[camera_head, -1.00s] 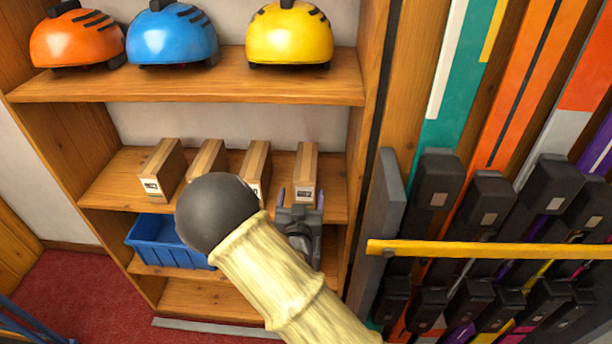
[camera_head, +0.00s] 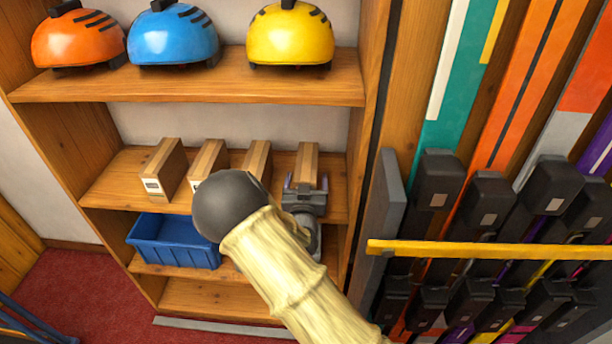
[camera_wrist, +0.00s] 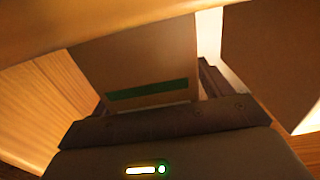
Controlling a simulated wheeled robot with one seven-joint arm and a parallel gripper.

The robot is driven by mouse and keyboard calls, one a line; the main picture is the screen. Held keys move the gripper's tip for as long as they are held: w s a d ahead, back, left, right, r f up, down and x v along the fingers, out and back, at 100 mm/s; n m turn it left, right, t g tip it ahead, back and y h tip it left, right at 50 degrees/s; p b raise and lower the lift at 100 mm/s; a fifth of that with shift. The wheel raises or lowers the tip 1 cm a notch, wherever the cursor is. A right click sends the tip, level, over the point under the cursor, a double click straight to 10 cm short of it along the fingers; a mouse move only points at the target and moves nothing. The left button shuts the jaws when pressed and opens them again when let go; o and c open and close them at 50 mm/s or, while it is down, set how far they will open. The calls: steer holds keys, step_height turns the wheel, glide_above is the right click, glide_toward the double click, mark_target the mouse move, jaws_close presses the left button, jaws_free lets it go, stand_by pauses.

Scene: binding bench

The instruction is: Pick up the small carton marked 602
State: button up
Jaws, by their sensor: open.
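Several small brown cartons stand in a row on the middle shelf in the head view. The rightmost carton (camera_head: 307,160) is directly in front of my gripper (camera_head: 306,184), whose two fingers are apart at its left and right near end. Its front label is hidden by the gripper, so I cannot read a number. In the wrist view a carton face with a dark green stripe (camera_wrist: 140,62) stands between the open fingers of my gripper (camera_wrist: 155,92). I cannot tell whether they touch it. Labels on the other cartons are too small to read or hidden.
Neighbouring cartons (camera_head: 254,160) (camera_head: 207,164) (camera_head: 163,168) stand to the left with narrow gaps. The shelf above (camera_head: 190,88) holds orange, blue and yellow domed machines. A blue bin (camera_head: 172,243) sits below. The rack's yellow bar (camera_head: 490,251) is at the right.

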stand_by(0.4)
steer(key=c, duration=1.2)
steer(key=shift+r+p, duration=0.45)
steer(key=shift+r, duration=4.6)
